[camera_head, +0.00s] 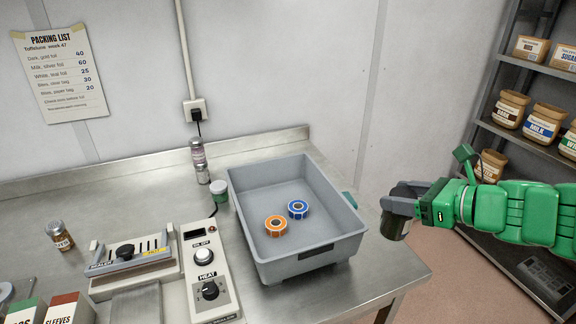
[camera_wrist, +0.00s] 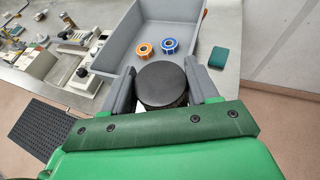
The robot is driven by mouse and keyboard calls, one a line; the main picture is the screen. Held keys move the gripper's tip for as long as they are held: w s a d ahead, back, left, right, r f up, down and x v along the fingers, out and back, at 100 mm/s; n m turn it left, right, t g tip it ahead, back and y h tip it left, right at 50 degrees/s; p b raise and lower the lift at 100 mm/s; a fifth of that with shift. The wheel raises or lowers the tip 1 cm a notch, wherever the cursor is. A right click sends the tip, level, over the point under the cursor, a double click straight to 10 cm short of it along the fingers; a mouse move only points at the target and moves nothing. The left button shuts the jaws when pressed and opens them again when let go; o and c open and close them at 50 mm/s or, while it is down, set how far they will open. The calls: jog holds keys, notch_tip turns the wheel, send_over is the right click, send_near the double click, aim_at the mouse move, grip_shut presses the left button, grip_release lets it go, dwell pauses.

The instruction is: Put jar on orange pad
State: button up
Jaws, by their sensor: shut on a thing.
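My gripper (camera_head: 398,205) is shut on a dark jar (camera_head: 393,226) and holds it upright near the right edge of the steel table. In the wrist view, the jar's round black lid (camera_wrist: 163,84) shows between the two grey fingers of my gripper (camera_wrist: 162,88). The gripper and arm hide part of the jar.
A grey bin (camera_head: 258,190) holds an orange tape roll (camera_head: 275,226) and a blue tape roll (camera_head: 298,209). Shelves with labelled jars (camera_head: 541,123) stand at right.

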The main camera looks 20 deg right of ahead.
notch_tip(320, 180, up, 4)
jog(key=shift+r, duration=0.2)
jog(key=w+d+n+y, duration=0.1)
jog(key=w+d, duration=0.2)
jog(key=w, duration=1.8)
jog(key=w+a+g+y, duration=0.1)
jog(key=w+a, duration=0.4)
jog(key=w, duration=0.4)
jog(key=w+a, duration=0.5)
jog(key=w, duration=0.5)
jog(key=w+d+f, duration=0.3)
jog(key=w+f, duration=1)
jog(key=f, duration=0.5)
jog(key=shift+w+n, duration=0.2)
jog(key=shift+n, duration=0.1)
